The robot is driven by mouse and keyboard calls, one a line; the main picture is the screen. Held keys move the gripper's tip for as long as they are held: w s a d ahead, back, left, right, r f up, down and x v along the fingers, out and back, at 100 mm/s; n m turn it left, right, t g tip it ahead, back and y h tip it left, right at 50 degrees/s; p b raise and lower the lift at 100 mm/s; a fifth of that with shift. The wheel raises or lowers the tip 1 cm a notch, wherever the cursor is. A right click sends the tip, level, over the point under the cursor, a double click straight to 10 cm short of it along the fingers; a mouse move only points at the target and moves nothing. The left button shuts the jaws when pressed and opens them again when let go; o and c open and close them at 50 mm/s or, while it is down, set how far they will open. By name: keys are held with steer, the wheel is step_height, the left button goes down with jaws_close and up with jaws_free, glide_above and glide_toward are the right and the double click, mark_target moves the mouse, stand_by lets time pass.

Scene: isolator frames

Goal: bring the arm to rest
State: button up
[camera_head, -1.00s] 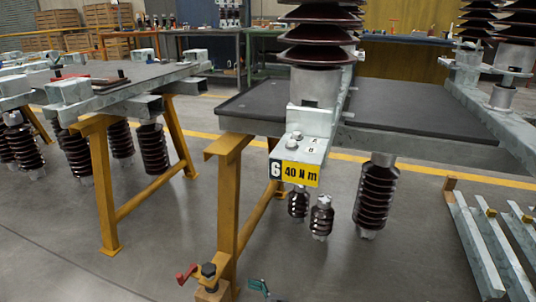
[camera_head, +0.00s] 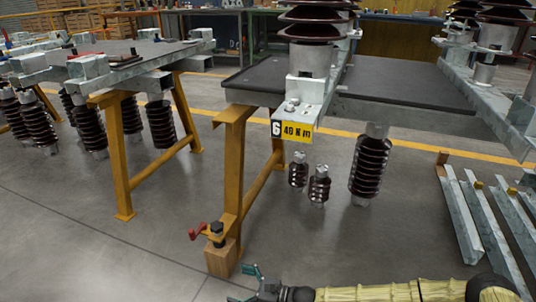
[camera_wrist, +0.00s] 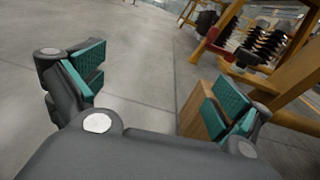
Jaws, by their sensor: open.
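My arm (camera_head: 390,291), wrapped in a pale yellow sleeve, lies nearly level along the bottom edge of the head view. My gripper (camera_head: 247,285) is at its left end, partly cut off by the frame. In the wrist view my gripper (camera_wrist: 155,90) has two teal-padded fingers spread wide apart, with only grey floor between them. It holds nothing. A wooden block (camera_wrist: 196,108) at the foot of a yellow trestle shows behind the right finger; whether they touch cannot be told.
A red-handled clamp (camera_head: 208,231) sits on the wooden block (camera_head: 222,258). Steel rails (camera_head: 460,215) lie right.

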steer(key=s+a+r+n+g+h+p, duration=0.1)
steer(key=s+a+r+n+g+p, duration=0.15)
steer(key=s, duration=0.35)
steer(key=s+a+r+n+g+h+p, duration=0.1)
steer(key=s+a+n+g+p, duration=0.1)
steer(key=s+p, duration=0.3)
steer(key=s+a+r+n+g+h+p, duration=0.1)
steer(key=s+a+r+n+g+p, duration=0.15)
steer(key=s, duration=0.35)
steer(key=s+d+r+n+g+h+p, duration=0.1)
steer(key=s+d+r+n+h+p, duration=0.15)
steer(key=s+p, duration=0.35)
steer(key=s+d+r+n+g+h+p, duration=0.1)
steer(key=s+d+r+n+h+p, duration=0.2)
steer(key=s, duration=0.5)
steer(key=s+d+r+n+h+p, duration=0.2)
steer(key=d+r+p, duration=0.1)
steer(key=d+p, duration=0.4)
steer(key=s+d+r+n+h+p, duration=0.2)
steer(key=s+d+r+h+p, duration=0.15)
steer(key=d, duration=0.45)
steer(key=w+d+r+n+t+h+p, duration=0.1)
steer(key=w+d+r+n+t+p, duration=0.1)
steer(key=d+r+p, duration=0.4)
steer(key=w+d+r+n+t+h+p, duration=0.2)
steer(key=d+r+p, duration=0.4)
steer(key=d+r, duration=0.4)
steer(key=d, duration=0.3)
steer(key=shift+w+r, duration=0.2)
steer(key=shift+w, duration=0.2)
